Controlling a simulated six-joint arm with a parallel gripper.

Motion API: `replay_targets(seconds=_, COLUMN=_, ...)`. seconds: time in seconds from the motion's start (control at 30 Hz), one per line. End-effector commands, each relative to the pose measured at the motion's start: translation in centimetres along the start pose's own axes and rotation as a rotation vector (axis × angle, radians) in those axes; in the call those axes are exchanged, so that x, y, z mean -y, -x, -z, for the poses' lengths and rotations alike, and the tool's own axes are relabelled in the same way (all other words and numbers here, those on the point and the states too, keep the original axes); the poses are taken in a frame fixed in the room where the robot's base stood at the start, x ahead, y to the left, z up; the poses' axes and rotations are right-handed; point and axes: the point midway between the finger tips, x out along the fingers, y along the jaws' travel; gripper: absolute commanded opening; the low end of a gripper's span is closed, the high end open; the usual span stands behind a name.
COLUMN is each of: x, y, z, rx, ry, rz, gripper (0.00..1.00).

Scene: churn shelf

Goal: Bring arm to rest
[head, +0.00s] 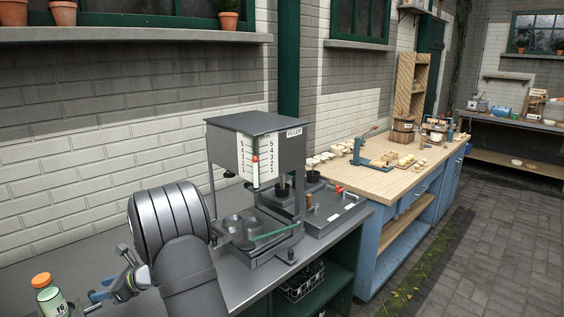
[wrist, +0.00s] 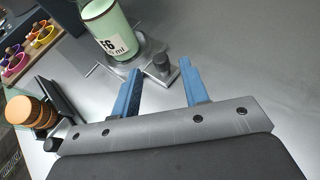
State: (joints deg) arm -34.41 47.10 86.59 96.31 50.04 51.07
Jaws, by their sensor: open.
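My gripper (wrist: 160,88) is open in the wrist view, its two blue fingers apart with nothing between them. In the head view my gripper (head: 92,297) is at the lower left, low over the grey bench, just right of a pale green bottle with an orange cap (head: 50,298). My arm hides part of the bench in the head view.
The grey filler machine (head: 257,150) stands on the bench (head: 60,250) right of my arm. A wooden-topped blue counter (head: 385,185) lies beyond it.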

Motion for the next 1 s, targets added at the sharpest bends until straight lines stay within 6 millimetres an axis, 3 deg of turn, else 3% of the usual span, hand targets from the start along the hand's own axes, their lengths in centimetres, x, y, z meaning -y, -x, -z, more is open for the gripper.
replay_targets(seconds=0.2, x=-0.1, y=-3.0, z=0.0, rx=-0.001, ry=0.001, rz=-0.002, gripper=0.41)
replay_targets(seconds=0.4, x=0.0, y=-4.0, z=0.0, rx=0.000, ry=0.000, rz=-0.001, gripper=0.41)
replay_targets(seconds=0.77, x=-0.1, y=-3.8, z=0.0, rx=0.000, ry=0.000, rz=0.000, gripper=0.41)
replay_targets(seconds=1.0, x=0.1, y=-1.1, z=-0.1, rx=0.001, ry=0.000, rz=0.002, gripper=0.41)
